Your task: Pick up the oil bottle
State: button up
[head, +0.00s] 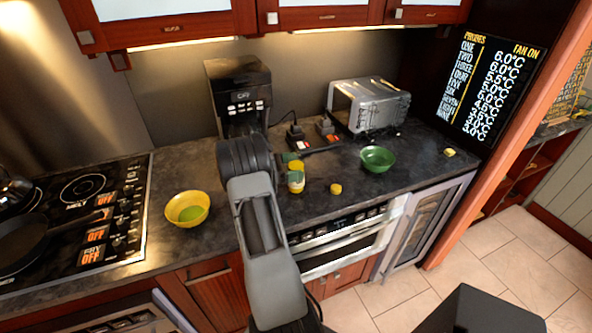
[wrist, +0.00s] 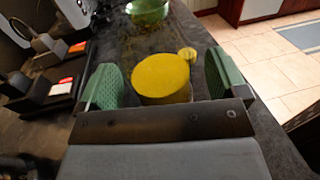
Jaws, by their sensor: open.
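The oil bottle appears to be the upright item with a round yellow top (wrist: 160,74) in the wrist view, its lower part hidden by my gripper's palm. In the head view its yellow top (head: 295,167) shows just right of my forearm on the dark counter. My gripper (wrist: 162,80) is open. Its two green finger pads stand on the left and right of the yellow top, with a gap visible on each side. In the head view the gripper is largely hidden behind my arm.
A small yellow item (head: 335,189) and a green bowl (head: 377,159) are to the right of the bottle. A yellow bowl (head: 187,209) is left of my arm, near the stove (head: 75,215). A coffee maker (head: 238,95) and a toaster oven (head: 372,105) stand behind.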

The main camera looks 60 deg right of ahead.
jog(key=shift+s+d, duration=0.15)
jog(key=shift+s, duration=0.1)
jog(key=c, duration=1.2)
jog(key=shift+o, duration=0.2)
jog(key=shift+r, duration=0.1)
jog(key=shift+w+r, duration=0.1)
jog(key=shift+r, duration=0.45)
jog(key=s+a+r+b, duration=0.1)
jog(key=s+a+r, duration=0.1)
jog(key=a+r, duration=0.4)
jog(key=s+a+r+b, duration=0.1)
jog(key=s+a+r, duration=0.2)
jog(key=a+r, duration=0.2)
jog(key=shift+s+a+r+b, duration=0.35)
jog(key=shift+a+r, duration=0.05)
jog(key=shift+a, duration=0.55)
